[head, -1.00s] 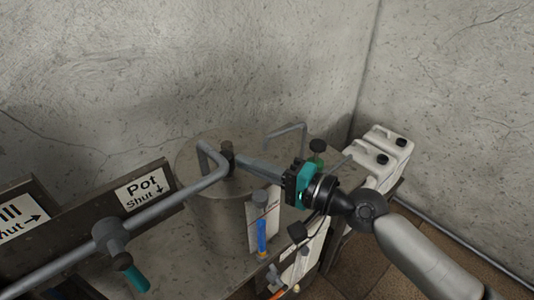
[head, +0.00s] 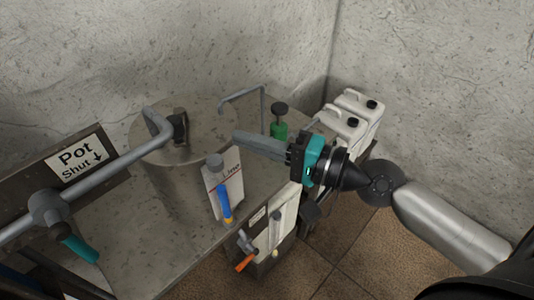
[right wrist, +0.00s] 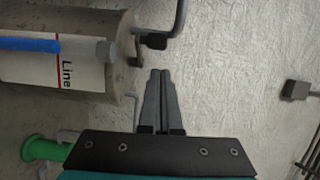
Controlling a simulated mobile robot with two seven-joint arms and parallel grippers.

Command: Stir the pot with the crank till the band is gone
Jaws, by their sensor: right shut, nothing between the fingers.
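The pot (head: 182,190) is a grey metal cylinder with a flat round lid, set through the bench. A dark upright piece (head: 180,127) stands on the lid and looks like the crank. It also shows as a dark knob in the right wrist view (right wrist: 153,41). My right gripper (head: 237,138) is shut and empty, right of the dark piece and apart from it. Its closed fingertips also show in the right wrist view (right wrist: 160,74). A gauge with a blue column (head: 224,202) stands before a white card marked Line. I cannot make out a band. My left gripper is not in view.
A green-based knob (head: 279,125) and a thin bent pipe (head: 243,94) stand at the bench's back. White canisters (head: 345,125) stand behind my gripper.

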